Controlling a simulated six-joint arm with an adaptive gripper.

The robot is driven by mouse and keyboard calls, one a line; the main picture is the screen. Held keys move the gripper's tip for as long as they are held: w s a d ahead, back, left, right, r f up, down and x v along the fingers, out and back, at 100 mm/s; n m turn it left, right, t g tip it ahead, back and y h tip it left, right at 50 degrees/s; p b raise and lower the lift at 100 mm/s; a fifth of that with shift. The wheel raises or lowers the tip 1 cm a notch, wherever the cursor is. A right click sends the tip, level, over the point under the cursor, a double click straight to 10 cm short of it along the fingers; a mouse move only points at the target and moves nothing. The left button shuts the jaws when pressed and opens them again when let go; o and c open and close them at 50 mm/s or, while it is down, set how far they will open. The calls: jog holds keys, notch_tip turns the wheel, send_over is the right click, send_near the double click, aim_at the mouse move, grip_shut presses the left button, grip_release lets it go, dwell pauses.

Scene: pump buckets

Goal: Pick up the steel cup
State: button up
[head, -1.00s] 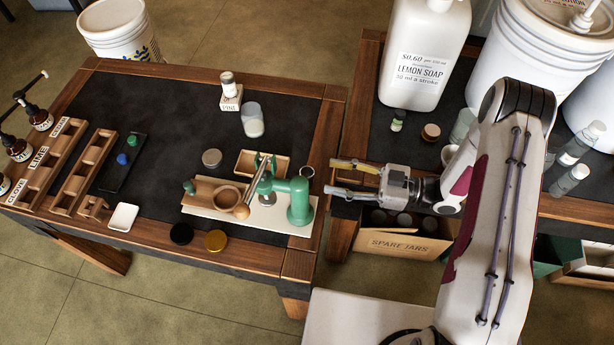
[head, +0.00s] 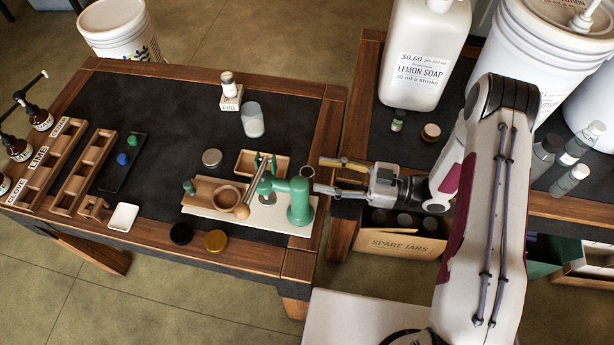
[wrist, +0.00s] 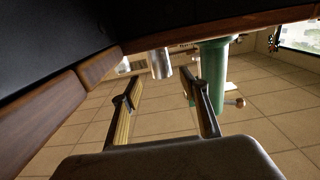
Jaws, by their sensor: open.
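The steel cup (head: 307,172) is a small shiny round rim at the right end of the white board, beside the green press (head: 299,202). In the wrist view it is a metal cylinder (wrist: 161,63) beyond the fingertips, between their lines, with the green press column (wrist: 211,75) to its right. My gripper (head: 319,174) is open and empty, at the table's right edge, pointing left. Its fingertips sit just right of the cup, one on the far side and one on the near side. The wrist view also shows the spread fingers (wrist: 157,98). I cannot tell whether they touch the cup.
A box of spare jars (head: 400,244) is below my gripper.

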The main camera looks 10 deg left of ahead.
aim_at(307, 174)
jog(key=shift+s+a+f, duration=0.1)
jog(key=shift+s+a, duration=0.05)
jog(key=shift+a, duration=2.45)
jog(key=c, duration=1.2)
